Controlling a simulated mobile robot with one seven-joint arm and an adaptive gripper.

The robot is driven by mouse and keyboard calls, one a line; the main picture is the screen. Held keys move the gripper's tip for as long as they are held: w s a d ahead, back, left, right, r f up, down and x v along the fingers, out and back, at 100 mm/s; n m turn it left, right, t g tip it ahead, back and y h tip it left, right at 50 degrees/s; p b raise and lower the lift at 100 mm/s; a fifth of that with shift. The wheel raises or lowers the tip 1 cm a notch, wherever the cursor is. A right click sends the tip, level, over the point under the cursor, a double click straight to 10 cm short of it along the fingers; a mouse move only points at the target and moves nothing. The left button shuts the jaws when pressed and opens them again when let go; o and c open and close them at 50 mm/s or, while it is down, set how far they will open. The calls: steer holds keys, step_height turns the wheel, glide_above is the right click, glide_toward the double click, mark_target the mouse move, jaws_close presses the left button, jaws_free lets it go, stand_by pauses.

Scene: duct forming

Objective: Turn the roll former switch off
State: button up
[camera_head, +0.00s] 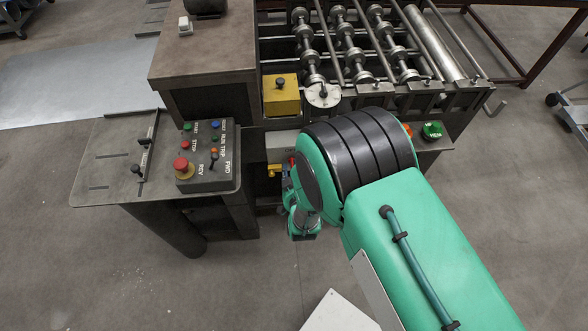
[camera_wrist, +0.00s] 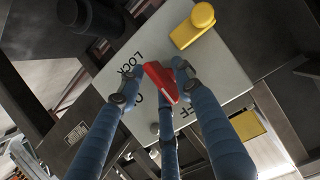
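The roll former switch is a red handle (camera_wrist: 160,82) on a light grey box (camera_wrist: 215,58) with dark lettering, including "LOCK" and partly covered letters. My gripper (camera_wrist: 160,78) has three blue fingers reaching toward the handle, one tip on either side and the third in front of it. The tips are very close to the handle; I cannot tell whether they press on it. The fingers cover some lettering. In the head view the grey box (camera_head: 281,146) shows below the machine's front, and my arm hides most of the gripper and handle.
In the head view, a control panel (camera_head: 207,155) with buttons and a red emergency stop (camera_head: 182,167) stands left. The roller machine (camera_head: 360,50) is behind. Open floor lies in front.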

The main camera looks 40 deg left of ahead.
steer(key=shift+s+d, duration=0.1)
steer(key=v, duration=1.1)
steer(key=shift+s+d+r, duration=0.2)
steer(key=shift+s+r, duration=0.05)
stand_by(0.7)
